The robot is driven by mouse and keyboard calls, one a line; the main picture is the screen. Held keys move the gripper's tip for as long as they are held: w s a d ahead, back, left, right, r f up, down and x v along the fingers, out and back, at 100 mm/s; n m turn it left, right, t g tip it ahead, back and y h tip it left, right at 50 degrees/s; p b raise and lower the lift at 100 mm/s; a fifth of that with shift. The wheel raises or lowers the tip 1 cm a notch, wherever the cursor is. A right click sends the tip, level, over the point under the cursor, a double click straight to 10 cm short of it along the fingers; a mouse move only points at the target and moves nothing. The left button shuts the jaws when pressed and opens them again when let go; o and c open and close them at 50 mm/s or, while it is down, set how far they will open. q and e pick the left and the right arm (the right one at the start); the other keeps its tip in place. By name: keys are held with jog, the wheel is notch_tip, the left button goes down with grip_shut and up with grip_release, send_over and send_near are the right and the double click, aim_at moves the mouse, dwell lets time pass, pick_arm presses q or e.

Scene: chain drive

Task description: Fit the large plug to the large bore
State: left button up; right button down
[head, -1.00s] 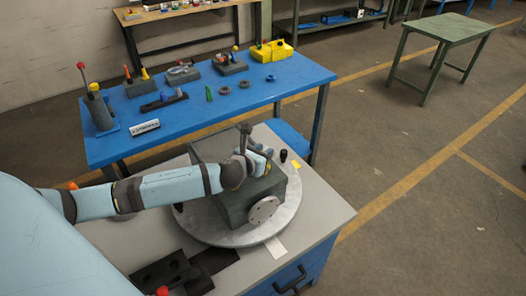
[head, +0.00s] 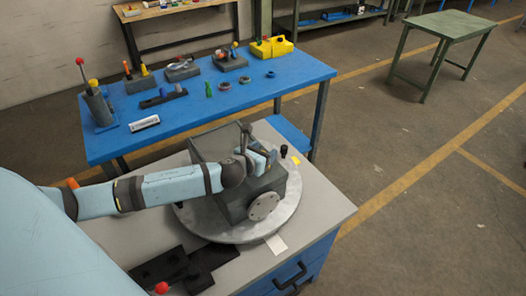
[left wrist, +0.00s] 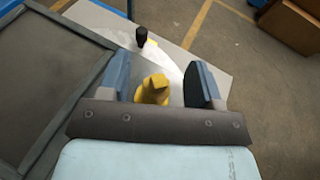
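A dark grey box-shaped housing (head: 238,207) stands on a round grey turntable (head: 205,232). A round light flange (head: 263,206) is on its front face. My left gripper (head: 265,158) is at the housing's right side. In the left wrist view its two blue-grey fingers (left wrist: 161,85) are apart. A yellow part (left wrist: 153,90), possibly the large plug, shows between them, with a gap on each side. I cannot tell whether the yellow part sits in the housing. The large bore cannot be made out. My right gripper is not in view.
A small black cylinder (head: 284,151) stands on the grey bench just beyond the gripper and also shows in the left wrist view (left wrist: 142,37). Black blocks (head: 185,267) lie at the bench's front. A blue table (head: 230,110) behind holds several parts.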

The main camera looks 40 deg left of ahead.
pick_arm(q)
jog(key=shift+s+f, duration=0.1)
jog(key=shift+f, duration=0.05)
jog(key=b+v, duration=0.2)
jog(key=v, duration=1.1)
jog(key=shift+s+r, duration=0.3)
